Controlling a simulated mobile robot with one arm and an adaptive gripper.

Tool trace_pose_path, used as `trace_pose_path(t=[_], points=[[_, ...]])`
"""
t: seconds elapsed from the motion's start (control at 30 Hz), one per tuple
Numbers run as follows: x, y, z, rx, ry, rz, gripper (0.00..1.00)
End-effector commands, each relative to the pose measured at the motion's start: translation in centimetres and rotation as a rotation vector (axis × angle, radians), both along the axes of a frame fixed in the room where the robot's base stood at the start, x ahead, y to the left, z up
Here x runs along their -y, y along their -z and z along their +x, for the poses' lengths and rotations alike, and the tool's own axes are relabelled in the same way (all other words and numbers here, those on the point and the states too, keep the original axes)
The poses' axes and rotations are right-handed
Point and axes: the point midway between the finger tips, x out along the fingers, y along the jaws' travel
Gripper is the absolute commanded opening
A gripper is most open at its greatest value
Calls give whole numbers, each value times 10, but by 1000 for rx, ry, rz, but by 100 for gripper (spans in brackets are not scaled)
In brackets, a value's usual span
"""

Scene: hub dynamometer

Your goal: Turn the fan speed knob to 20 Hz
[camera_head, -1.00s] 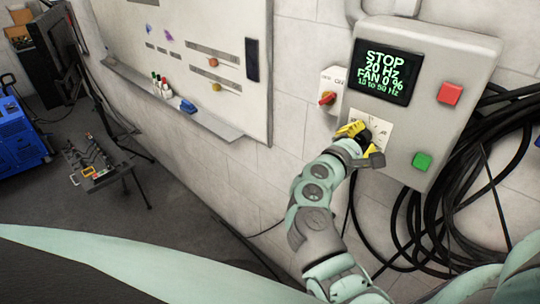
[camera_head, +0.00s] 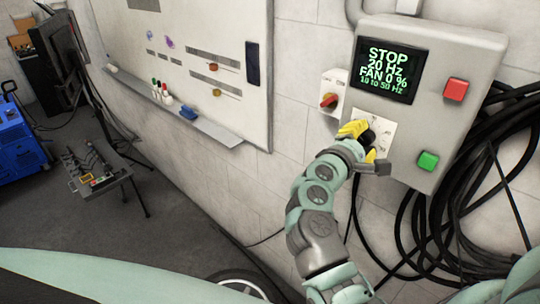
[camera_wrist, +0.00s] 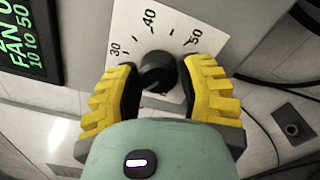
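The fan speed knob (camera_wrist: 157,72) is a black round knob on a white dial plate (camera_wrist: 207,20). In the wrist view the dial marks 30, 40 and 50 show above it; the lower marks are hidden. My gripper (camera_wrist: 158,88) has its two yellow fingers on either side of the knob, with a narrow gap seeming to show at each side. It also shows in the head view (camera_head: 365,140), in front of the dial. The display (camera_head: 386,70) on the grey control box (camera_head: 440,50) reads STOP, 20 Hz, FAN 0 %, 10 to 50 Hz.
A red button (camera_head: 455,90) and a green button (camera_head: 428,161) are right of the dial. Black cables (camera_head: 425,235) hang below the box. A whiteboard (camera_head: 190,70) is on the wall at left.

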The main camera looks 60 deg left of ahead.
Motion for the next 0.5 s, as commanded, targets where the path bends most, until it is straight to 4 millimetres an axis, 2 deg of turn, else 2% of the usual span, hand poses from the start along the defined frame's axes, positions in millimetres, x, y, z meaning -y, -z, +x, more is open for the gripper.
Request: trace_pose_path(t=[0.03,0.23,0.5], points=[[0,0,0,1,0,0,44],[1,-1,1,4,3,0,65],[1,-2,0,6,6,0,66]])
